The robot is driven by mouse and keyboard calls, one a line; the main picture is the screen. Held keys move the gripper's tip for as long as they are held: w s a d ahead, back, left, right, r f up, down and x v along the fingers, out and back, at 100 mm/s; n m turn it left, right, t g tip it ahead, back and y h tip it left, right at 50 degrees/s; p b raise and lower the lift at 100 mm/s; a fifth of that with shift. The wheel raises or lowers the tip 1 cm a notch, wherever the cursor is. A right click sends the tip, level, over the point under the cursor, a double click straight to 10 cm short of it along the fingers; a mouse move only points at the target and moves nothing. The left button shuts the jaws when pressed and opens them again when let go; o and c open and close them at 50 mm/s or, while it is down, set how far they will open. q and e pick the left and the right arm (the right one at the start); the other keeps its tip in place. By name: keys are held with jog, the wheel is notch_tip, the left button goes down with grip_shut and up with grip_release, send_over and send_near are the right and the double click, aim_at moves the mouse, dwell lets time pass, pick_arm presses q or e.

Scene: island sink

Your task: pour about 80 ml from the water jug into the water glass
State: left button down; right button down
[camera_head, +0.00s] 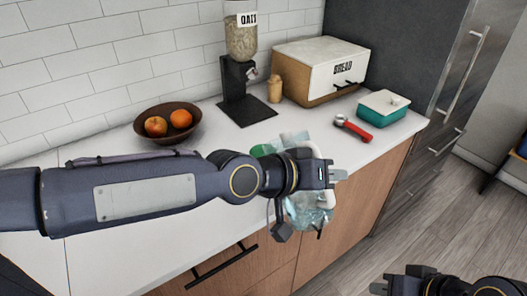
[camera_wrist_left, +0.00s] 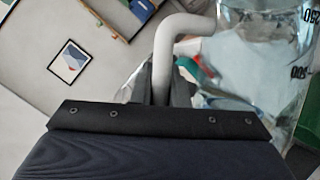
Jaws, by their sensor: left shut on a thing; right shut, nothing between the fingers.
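My left gripper (camera_head: 335,174) is shut on the white handle (camera_wrist_left: 180,50) of the water jug. The clear jug (camera_head: 309,213) is below and beside the gripper, in front of the counter's front edge in the head view. In the left wrist view the jug's wall (camera_wrist_left: 265,75) is at the upper right, with volume marks appearing upside down. Its tilt and water level are unclear. I cannot make out the water glass; my arm hides part of the counter. My right gripper (camera_head: 382,288) is shut and empty at the bottom right.
On the white counter (camera_head: 215,143) stand a fruit bowl (camera_head: 167,137), an oats dispenser (camera_head: 240,85), a bread box (camera_head: 318,80), a red-handled tool (camera_head: 352,129) and a teal tub (camera_head: 384,108). A green item (camera_head: 268,148) is partly behind my left arm.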

pick_arm(q)
jog(key=shift+s+d+f+m, duration=0.1)
jog(key=shift+s+d+m, duration=0.25)
jog(key=shift+s+m, duration=0.1)
jog(key=shift+s+d+f+t+y, duration=0.15)
jog(key=shift+s+f+t+y, duration=0.1)
jog(key=shift+t+y, duration=0.05)
jog(key=shift+s+d+f+m+b, duration=0.25)
jog(key=shift+f+m+b, duration=0.2)
jog(key=shift+b, duration=0.65)
jog(key=shift+s+d+f+m+t+y+b, duration=0.2)
jog(key=shift+f+m+t+b, duration=0.4)
jog(key=shift+b, duration=2.1)
jog(key=shift+s+d+f+m+t+y+b, duration=0.1)
jog(key=shift+s+f+m+t+y+b, duration=0.45)
jog(key=shift+b, duration=2.2)
jog(key=shift+d+f+m+t+h+b, duration=0.25)
jog(key=shift+f+b, duration=0.6)
jog(key=shift+b, duration=1.85)
jog(key=shift+a, duration=0.15)
